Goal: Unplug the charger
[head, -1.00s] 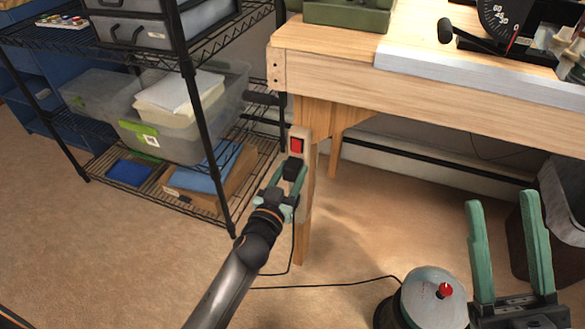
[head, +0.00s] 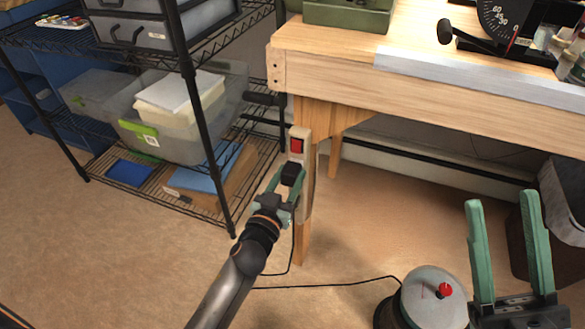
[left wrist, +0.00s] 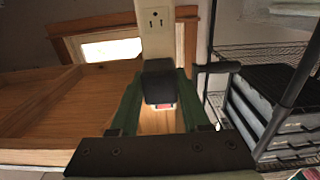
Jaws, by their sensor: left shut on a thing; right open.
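The charger (head: 291,173) is a small black block. My left gripper (head: 288,180) is shut on it, with one green finger on each side. In the left wrist view the charger (left wrist: 158,82) sits between the fingers, in front of the lower part of a pale power strip (left wrist: 155,22). An outlet face shows above it. In the head view the power strip (head: 308,182) runs down the table leg, with a red switch (head: 297,146) near its top. I cannot tell whether the charger's prongs still touch the socket. My right gripper (head: 506,205) is open and empty at lower right.
A black cable (head: 330,286) runs along the floor to a round device with a red knob (head: 445,290). A wire shelf (head: 207,130) with bins stands to the left. The wooden table (head: 340,75) overhangs the leg. A bin stands at far right.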

